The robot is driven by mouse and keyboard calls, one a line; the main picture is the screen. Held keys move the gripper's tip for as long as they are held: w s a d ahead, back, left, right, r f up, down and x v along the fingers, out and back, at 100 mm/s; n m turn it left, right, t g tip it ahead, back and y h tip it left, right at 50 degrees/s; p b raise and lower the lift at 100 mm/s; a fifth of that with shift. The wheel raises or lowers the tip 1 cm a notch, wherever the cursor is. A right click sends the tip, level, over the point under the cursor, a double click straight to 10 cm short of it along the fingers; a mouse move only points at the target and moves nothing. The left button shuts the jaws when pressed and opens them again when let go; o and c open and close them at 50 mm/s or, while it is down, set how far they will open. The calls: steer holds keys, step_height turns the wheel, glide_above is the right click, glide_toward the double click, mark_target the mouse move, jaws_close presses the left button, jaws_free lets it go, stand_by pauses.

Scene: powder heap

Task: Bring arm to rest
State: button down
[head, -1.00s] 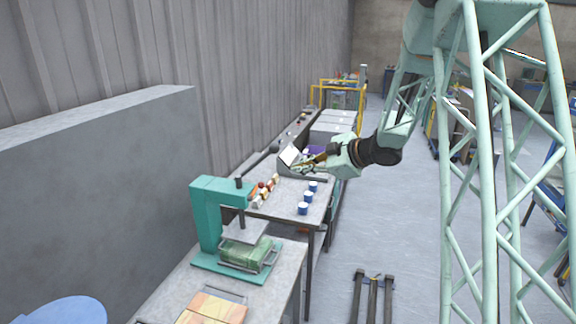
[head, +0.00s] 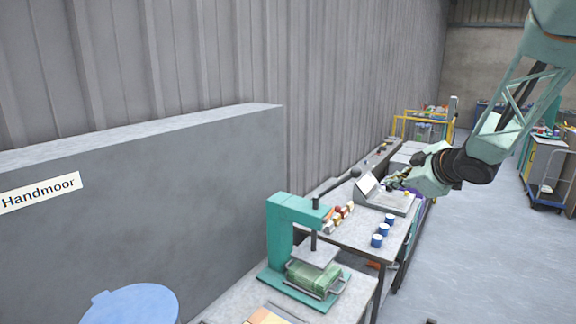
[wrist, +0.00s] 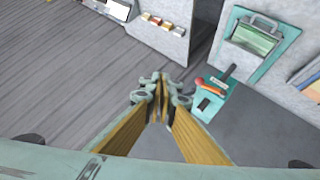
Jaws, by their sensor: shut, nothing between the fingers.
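My gripper (head: 392,183) is at the right of the head view, at the end of my pale green arm, shut and empty. It appears above or in front of a grey slanted-top device (head: 388,201) on the far bench; I cannot tell the gap. In the wrist view my gripper's yellow-brown fingers (wrist: 160,80) meet at their tips with nothing between them.
A teal lever press (head: 283,235) holding a green block (head: 314,278) stands on the near bench and also shows in the wrist view (wrist: 212,96). Three blue-and-white cups (head: 383,230) and small coloured blocks (head: 338,218) sit behind it. Open floor (head: 480,260) lies right.

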steer(key=s+r+m+g+h+b, duration=0.1)
steer(key=s+r+m+h+b, duration=0.2)
steer(key=s, duration=0.8)
steer(key=s+r+m+g+h+b, duration=0.1)
steer(key=s+m+h+b, duration=0.25)
steer(key=s, duration=0.85)
steer(key=s+a+f+m+g+y+b, duration=0.1)
steer(key=s+a+f, duration=0.3)
steer(key=s, duration=0.8)
steer(key=s+a+f+m+g+y+b, duration=0.1)
steer(key=s+a+f+m+g+b, duration=0.1)
steer(key=s, duration=1)
steer(key=s+a+f+m+g+y+b, duration=0.1)
steer(key=s+a+f, duration=0.5)
steer(key=s, duration=0.6)
steer(key=shift+a+m+g+y+b, duration=0.35)
steer(key=shift+m+g+b, duration=0.25)
steer(key=shift+b, duration=0.6)
